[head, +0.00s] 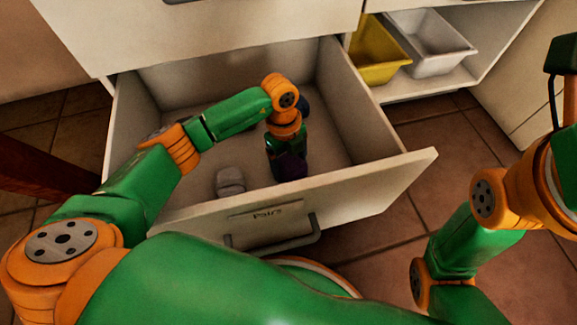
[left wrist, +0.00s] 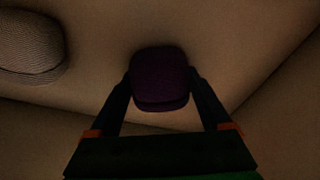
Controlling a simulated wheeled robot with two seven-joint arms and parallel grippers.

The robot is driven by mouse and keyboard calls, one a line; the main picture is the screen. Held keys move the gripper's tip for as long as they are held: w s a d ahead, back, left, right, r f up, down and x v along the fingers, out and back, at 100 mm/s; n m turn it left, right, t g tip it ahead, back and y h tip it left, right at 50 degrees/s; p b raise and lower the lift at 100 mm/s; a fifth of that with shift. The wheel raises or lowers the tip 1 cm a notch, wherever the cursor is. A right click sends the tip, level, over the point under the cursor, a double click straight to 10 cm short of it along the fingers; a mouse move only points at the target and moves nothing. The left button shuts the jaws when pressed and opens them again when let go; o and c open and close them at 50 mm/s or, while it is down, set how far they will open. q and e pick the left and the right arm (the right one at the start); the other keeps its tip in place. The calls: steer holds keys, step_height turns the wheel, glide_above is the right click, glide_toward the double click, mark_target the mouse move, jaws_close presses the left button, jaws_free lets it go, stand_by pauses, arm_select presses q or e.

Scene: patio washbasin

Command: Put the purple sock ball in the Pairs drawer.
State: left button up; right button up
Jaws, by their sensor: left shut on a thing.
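The purple sock ball (left wrist: 160,78) is between the two fingers of my left gripper (left wrist: 162,90) in the left wrist view, with the fingers touching its sides. In the head view the dark purple ball (head: 291,166) shows at the end of my left gripper (head: 284,160), inside the open Pairs drawer (head: 370,190). The gripper points down, low in the drawer near its front panel. I cannot tell whether the ball touches the drawer floor. The drawer's label reads "Pairs", above a grey handle (head: 275,238).
A grey sock ball (head: 230,181) lies in the drawer left of my gripper; a ribbed one (left wrist: 30,45) shows in the left wrist view. A dark item (head: 303,105) is partly hidden behind my arm. Yellow (head: 378,55) and white (head: 432,45) bins stand on a shelf at the right.

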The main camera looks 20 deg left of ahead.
arm_select(q)
steer(key=shift+r, duration=0.1)
steer(key=o, duration=1.2)
steer(key=shift+c, duration=0.2)
